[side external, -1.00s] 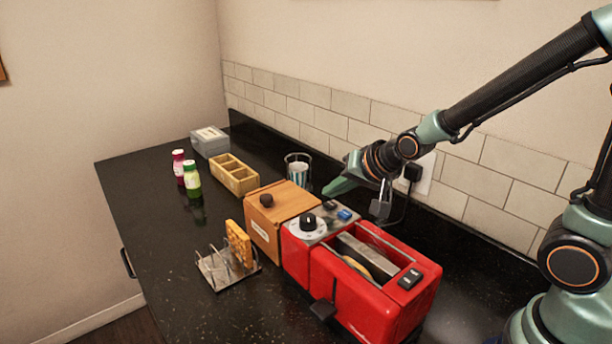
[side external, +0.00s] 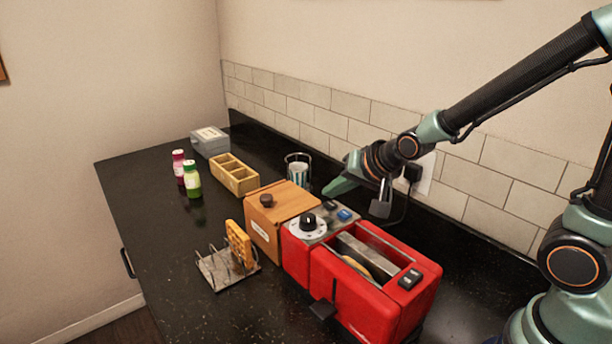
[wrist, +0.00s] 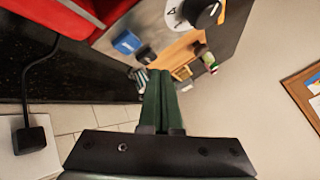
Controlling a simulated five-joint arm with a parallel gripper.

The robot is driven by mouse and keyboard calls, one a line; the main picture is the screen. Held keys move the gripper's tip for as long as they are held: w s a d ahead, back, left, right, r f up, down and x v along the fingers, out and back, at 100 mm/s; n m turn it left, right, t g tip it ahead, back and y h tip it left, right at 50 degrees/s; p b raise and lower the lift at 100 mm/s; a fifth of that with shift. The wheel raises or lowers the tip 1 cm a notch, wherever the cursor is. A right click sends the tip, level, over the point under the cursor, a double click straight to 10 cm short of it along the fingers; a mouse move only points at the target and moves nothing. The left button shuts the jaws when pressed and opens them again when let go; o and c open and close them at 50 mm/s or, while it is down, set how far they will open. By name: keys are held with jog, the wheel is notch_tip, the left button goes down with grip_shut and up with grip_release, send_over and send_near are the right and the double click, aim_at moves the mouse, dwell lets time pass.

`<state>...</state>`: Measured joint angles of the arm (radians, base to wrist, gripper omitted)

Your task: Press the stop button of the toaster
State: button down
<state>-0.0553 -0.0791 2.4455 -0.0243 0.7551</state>
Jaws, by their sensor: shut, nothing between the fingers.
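The red toaster (side external: 375,305) stands on the black counter, with bread in its slot. Its grey top panel carries a black dial (side external: 308,221), a blue button (side external: 345,215) and a dark button (side external: 330,205). In the wrist view the blue button (wrist: 127,42) and dark button (wrist: 146,54) lie left of the dial (wrist: 203,12). No label shows which one is stop. My gripper (side external: 326,192) is shut and empty, its green tips near the dark button on the panel's wall side. In the wrist view my gripper (wrist: 160,73) points toward that button; I cannot tell whether it touches.
A wooden box (side external: 277,222) with a dark knob adjoins the toaster. Beyond are a striped cup (side external: 298,170), a divided wooden tray (side external: 234,188), a grey box (side external: 209,142) and two bottles (side external: 192,180). A toast rack (side external: 215,272) stands in front. A plug and cord (side external: 411,175) are at the wall.

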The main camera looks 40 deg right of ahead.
jog(key=shift+f, duration=0.1)
jog(key=shift+f, duration=0.35)
jog(key=shift+f, duration=0.45)
dwell(0.9)
jog(key=shift+r, duration=0.85)
jog(key=shift+r, duration=2.5)
